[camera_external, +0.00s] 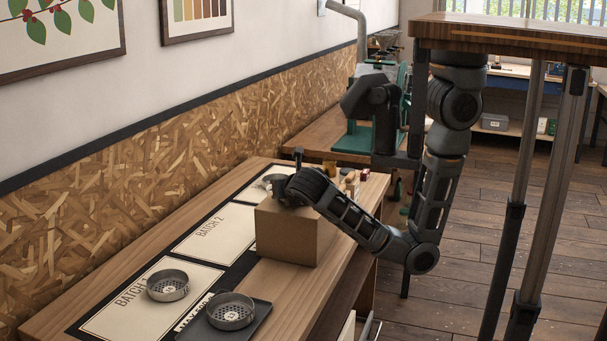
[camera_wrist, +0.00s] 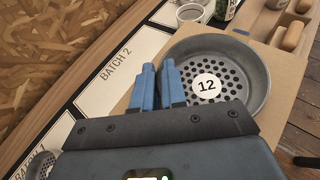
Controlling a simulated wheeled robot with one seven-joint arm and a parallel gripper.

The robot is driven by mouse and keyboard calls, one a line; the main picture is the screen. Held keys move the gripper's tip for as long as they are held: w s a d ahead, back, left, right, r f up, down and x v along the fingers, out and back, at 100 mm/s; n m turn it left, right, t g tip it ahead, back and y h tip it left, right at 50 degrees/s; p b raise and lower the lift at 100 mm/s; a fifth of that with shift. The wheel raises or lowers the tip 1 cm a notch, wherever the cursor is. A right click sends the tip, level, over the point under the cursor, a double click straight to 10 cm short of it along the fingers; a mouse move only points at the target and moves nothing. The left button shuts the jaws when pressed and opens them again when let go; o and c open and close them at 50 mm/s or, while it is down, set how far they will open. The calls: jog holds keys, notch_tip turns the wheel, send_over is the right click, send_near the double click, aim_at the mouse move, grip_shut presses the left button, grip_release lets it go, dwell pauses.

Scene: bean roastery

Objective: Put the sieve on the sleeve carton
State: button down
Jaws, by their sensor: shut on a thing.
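The sieve (camera_wrist: 238,70), a round grey metal pan with a perforated base and a white "12" label, is in my gripper (camera_wrist: 172,82). The two blue fingertips are shut at its left rim in the wrist view. The sleeve carton (camera_external: 284,236) is a plain brown box on the bench. Its top (camera_wrist: 286,72) shows under and around the sieve in the wrist view. I cannot tell whether the sieve touches it.
A second sieve (camera_external: 168,286) sits on the Batch 1 mat (camera_external: 110,325). Another sieve (camera_external: 231,311) sits on a dark tray (camera_external: 262,322) at the front. The Batch 2 mat (camera_external: 190,250) is mostly clear. Small jars and blocks (camera_external: 350,182) stand behind the carton.

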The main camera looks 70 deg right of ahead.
jog(key=c, duration=1.2)
grip_release()
jog(key=shift+f, duration=0.1)
jog(key=shift+s+a, duration=0.1)
jog(key=v, duration=1.2)
jog(key=shift+p, duration=0.35)
